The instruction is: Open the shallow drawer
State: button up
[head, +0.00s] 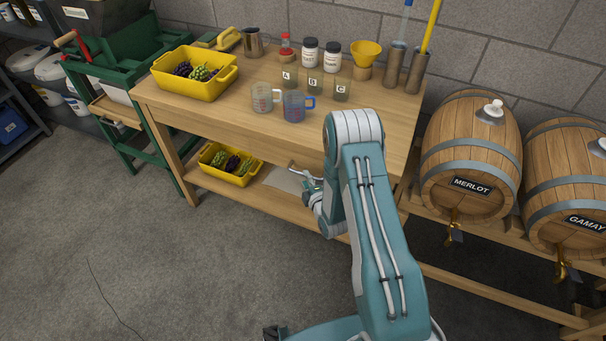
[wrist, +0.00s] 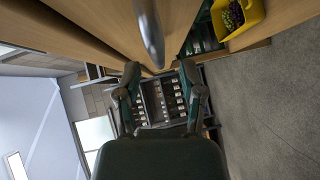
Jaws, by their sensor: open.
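The shallow drawer is not clear in the head view, where my arm hides part of the bench front. In the wrist view a rounded metal bar handle (wrist: 151,35) runs down from the top edge in front of a wooden front (wrist: 105,18); I cannot tell whether the drawer is shut. My gripper (wrist: 160,70) is open, with one finger on each side of the handle's lower end in the picture. No contact with the handle shows. In the head view my gripper (head: 314,190) is low at the bench front, partly hidden by my arm.
The wooden bench (head: 215,115) carries a yellow tub (head: 190,88) with grapes, measuring jugs (head: 293,106) and jars. Another yellow grape tub (head: 248,176) sits on the lower shelf. Barrels (head: 470,150) stand right; a green press stand (head: 110,75) is left. The floor in front is clear.

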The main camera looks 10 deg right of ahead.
jog(key=shift+x, duration=1.6)
grip_shut()
